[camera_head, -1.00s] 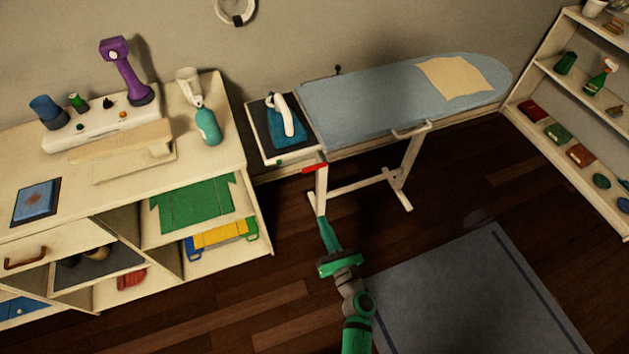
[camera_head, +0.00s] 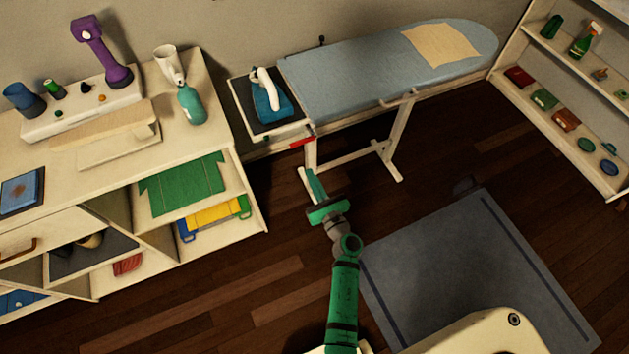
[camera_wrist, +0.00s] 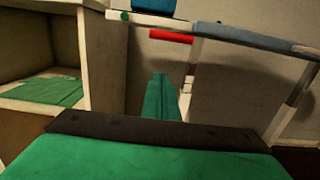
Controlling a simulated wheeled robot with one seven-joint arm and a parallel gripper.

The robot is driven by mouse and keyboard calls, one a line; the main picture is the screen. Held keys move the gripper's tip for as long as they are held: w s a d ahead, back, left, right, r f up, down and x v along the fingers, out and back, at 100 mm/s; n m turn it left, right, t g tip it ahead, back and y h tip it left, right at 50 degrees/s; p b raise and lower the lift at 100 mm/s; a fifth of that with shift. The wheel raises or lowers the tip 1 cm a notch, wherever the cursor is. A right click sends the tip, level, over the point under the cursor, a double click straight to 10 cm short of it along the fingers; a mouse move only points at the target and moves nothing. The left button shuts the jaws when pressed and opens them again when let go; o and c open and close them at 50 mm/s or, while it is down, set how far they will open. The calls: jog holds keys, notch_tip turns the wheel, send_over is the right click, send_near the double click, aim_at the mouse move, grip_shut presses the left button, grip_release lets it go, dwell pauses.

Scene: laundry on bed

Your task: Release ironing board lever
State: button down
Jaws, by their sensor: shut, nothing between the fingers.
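The ironing board (camera_head: 365,70) stands against the wall with a blue cover and pale legs. Its red lever (camera_head: 302,142) juts out under the left end, below the iron rest; it also shows in the wrist view (camera_wrist: 170,36), above and beyond my fingers. My gripper (camera_head: 312,174) is shut and empty, with its green fingers together. It is in front of and below the red lever, close to the board's left leg, and apart from the lever. In the wrist view the closed fingers (camera_wrist: 161,95) point forward, under the lever.
An iron (camera_head: 268,92) sits on the rest at the board's left end. A folded cloth (camera_head: 440,44) lies on the board. A pale cabinet (camera_head: 222,125) stands close on the left. A grey rug (camera_head: 450,265) covers the floor to the right; shelves (camera_head: 560,105) stand at far right.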

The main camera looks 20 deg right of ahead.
jog(key=w+r, duration=0.4)
jog(key=w, duration=0.2)
jog(key=shift+w, duration=0.2)
jog(key=shift+a+r, duration=0.1)
jog(key=shift+a, duration=0.05)
